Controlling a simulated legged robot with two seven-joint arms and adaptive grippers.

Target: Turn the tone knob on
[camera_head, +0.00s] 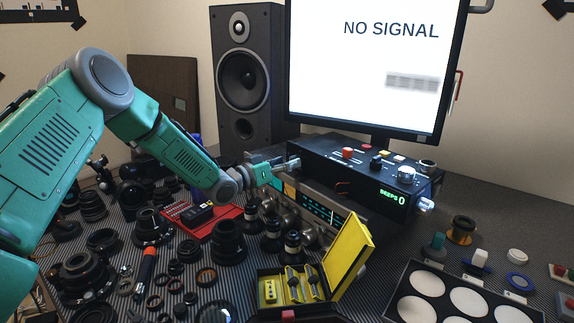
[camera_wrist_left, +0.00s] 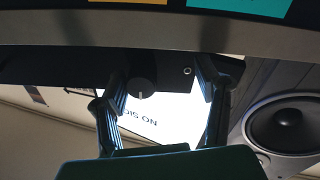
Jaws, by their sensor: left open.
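A dark round knob (camera_wrist_left: 142,88) with a short pale pointer line shows in the left wrist view, against the bright monitor. I cannot read a label on it, so I cannot confirm it is the tone knob. My left gripper (camera_head: 294,163) is at the left end of the black control box (camera_head: 345,179) in the head view. In the left wrist view its two fingers (camera_wrist_left: 162,70) are apart, with the knob between them, nearer the picture-left finger. I cannot tell whether either finger touches it. My right gripper is not in view.
A radio with a lit dial (camera_head: 320,210) sits below the box. A monitor (camera_head: 375,70) reading "NO SIGNAL" and a speaker (camera_head: 243,80) stand behind. An open yellow case (camera_head: 347,255), a red tray (camera_head: 215,224) and many lens parts crowd the bench in front.

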